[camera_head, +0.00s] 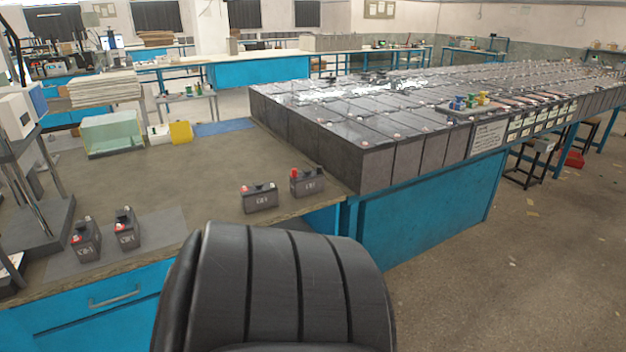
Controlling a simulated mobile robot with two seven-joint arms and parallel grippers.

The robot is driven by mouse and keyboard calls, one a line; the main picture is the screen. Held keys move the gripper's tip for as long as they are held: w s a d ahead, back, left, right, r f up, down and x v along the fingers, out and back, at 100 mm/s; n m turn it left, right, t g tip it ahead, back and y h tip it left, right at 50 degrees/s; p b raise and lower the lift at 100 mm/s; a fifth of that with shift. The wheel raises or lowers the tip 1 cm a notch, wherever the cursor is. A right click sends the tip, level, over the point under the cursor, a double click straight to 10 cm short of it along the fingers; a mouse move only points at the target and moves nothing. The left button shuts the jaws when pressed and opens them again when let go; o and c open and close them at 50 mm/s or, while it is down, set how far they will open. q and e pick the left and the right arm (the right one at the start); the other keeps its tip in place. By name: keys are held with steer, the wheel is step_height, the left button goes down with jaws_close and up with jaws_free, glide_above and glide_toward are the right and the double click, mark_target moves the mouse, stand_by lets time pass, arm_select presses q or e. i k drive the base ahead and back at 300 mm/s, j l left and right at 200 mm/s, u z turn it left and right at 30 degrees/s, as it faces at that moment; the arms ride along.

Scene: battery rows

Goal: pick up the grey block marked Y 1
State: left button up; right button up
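Two dark grey blocks with red and black knobs on top stand near the right front edge of the brown bench: one block (260,199) and, to its right, another block (307,183). Two similar blocks stand at the left front of the bench, a left block (86,242) and a right block (127,229). Each has a small light marking on its front. The markings are too small to read surely, so I cannot tell which block is Y 1. Neither of my grippers is in view.
A black ribbed chair back (275,285) stands close in front of the bench (200,170). Rows of large grey batteries (375,170) cover the table at right. A glass tank (112,134) and yellow box (181,132) stand farther back. The bench middle is clear.

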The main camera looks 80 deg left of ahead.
mark_target(308, 182)
steer(key=i+j+u, duration=0.15)
steer(key=i+u, duration=0.25)
steer(key=i+j+u, duration=0.1)
steer(key=i+u, duration=0.15)
steer(key=u, duration=0.15)
steer(key=i+u, duration=0.4)
steer(key=i+l+u, duration=0.2)
steer(key=u, duration=0.2)
steer(key=i+j+u, duration=0.15)
steer(key=u, duration=0.25)
steer(key=i+u, duration=0.65)
steer(key=u, duration=0.2)
steer(key=i+l+u, duration=0.15)
steer(key=i+u, duration=0.15)
steer(key=u, duration=0.15)
